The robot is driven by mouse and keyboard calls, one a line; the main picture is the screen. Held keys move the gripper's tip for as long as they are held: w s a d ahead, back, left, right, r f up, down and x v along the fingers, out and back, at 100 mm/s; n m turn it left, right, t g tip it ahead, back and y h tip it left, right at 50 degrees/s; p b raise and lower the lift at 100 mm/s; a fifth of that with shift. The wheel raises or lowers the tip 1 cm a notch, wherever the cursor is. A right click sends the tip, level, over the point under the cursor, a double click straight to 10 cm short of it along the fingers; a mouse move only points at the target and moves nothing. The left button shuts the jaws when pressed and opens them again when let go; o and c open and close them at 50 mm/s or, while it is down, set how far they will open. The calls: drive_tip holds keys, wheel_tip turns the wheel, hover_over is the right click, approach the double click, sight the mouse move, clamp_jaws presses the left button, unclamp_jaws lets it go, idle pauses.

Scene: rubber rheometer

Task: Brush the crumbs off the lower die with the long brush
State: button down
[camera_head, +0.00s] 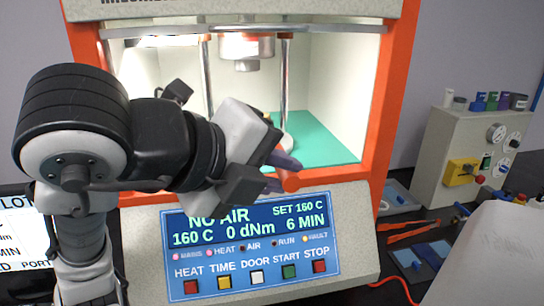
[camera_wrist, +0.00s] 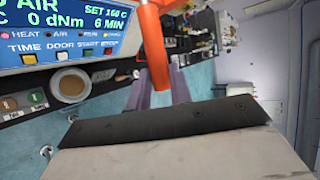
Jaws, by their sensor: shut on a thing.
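My gripper (camera_head: 285,164) is in front of the open chamber, above the control panel. Its fingers are shut on an orange rod, which looks like the long brush's handle (camera_head: 290,181). The rod also shows in the wrist view (camera_wrist: 152,45), rising from between the fingertips (camera_wrist: 160,92). No bristles can be made out. The lower die (camera_head: 287,143) is a pale round piece on the chamber's green floor, mostly hidden behind my gripper. Crumbs on it cannot be seen. The upper die (camera_head: 246,50) hangs above it, between two steel columns.
The orange frame (camera_head: 375,110) borders the chamber, and the raised door's bar (camera_head: 330,27) crosses its top. The display panel (camera_head: 250,235) is just below my gripper. At right are a beige control box (camera_head: 445,150), orange tongs (camera_head: 408,232) and blue pads (camera_head: 410,263).

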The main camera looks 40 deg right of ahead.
drive_tip(key=s+a, duration=0.1)
drive_tip(key=s, duration=0.1)
drive_tip(key=s+a, duration=0.2)
drive_tip(key=s, duration=0.1)
drive_tip(key=shift+a, duration=0.2)
idle(0.6)
